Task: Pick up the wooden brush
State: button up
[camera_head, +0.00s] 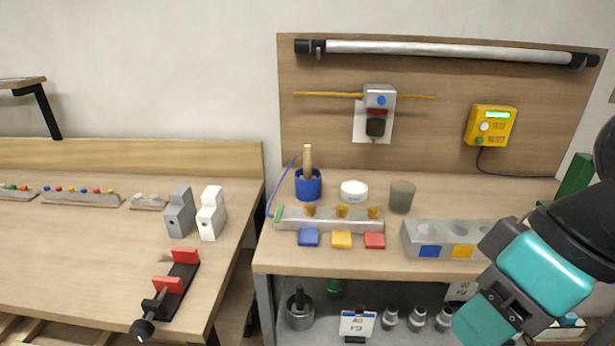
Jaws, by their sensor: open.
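The brush's upright wooden handle (308,160) stands in a blue cup (308,185) on the right-hand bench, near its back left. The lower end of the brush is hidden inside the cup. My arm, with teal and dark parts, reaches in from the right edge in front of the bench's right side, well apart from the cup. I cannot make out my gripper's fingers in this view. Nothing of mine touches the brush.
A white round container (354,191) and a grey-green cup (402,196) stand right of the blue cup. A metal rail with brass knobs (330,221) lies in front of it. A thin blue strip (283,187) rises at its left. A tool (378,110) hangs on the board behind.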

aim_at(308, 160)
jog(key=u, duration=0.5)
jog(key=k, duration=0.6)
jog(key=u, duration=1.05)
jog(key=i, duration=0.75)
jog(key=z, duration=0.4)
jog(key=i, duration=0.8)
jog(key=z, duration=0.75)
